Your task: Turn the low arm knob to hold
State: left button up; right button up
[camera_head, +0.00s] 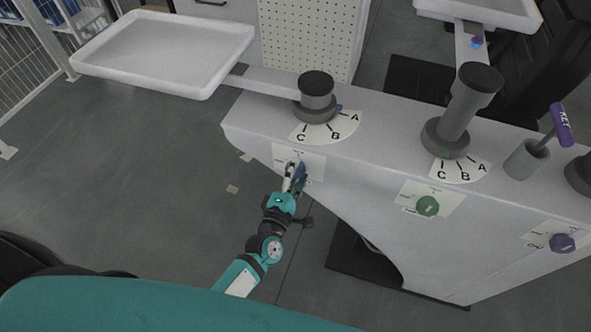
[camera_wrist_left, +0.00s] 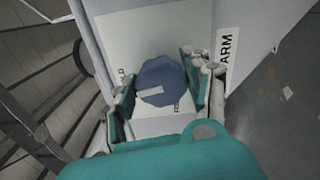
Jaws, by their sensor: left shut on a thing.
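The blue knob (camera_wrist_left: 163,75) sits on a white label plate on the front face of the bench, below the short column (camera_head: 316,95). A pale pointer bar on it points to the left in the left wrist view. In the head view it shows as a small blue patch (camera_head: 299,174), mostly hidden by my left gripper (camera_head: 294,178). In the left wrist view my left gripper (camera_wrist_left: 160,92) has one finger on each side of the knob and is shut on it. The plate's small words are mostly covered or too small to read. My right gripper is out of view.
A green knob (camera_head: 428,206) and a purple knob (camera_head: 562,243) sit farther right on the same face. Above stand a taller column (camera_head: 463,110), lettered dials, a cup (camera_head: 527,160) with a purple KEY tag (camera_head: 561,125), and a white tray (camera_head: 165,50).

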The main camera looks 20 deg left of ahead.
pick_arm(q)
jog(key=shift+m, duration=0.8)
jog(key=o, duration=1.1)
jog(key=s, duration=1.2)
jog(key=shift+a, duration=0.15)
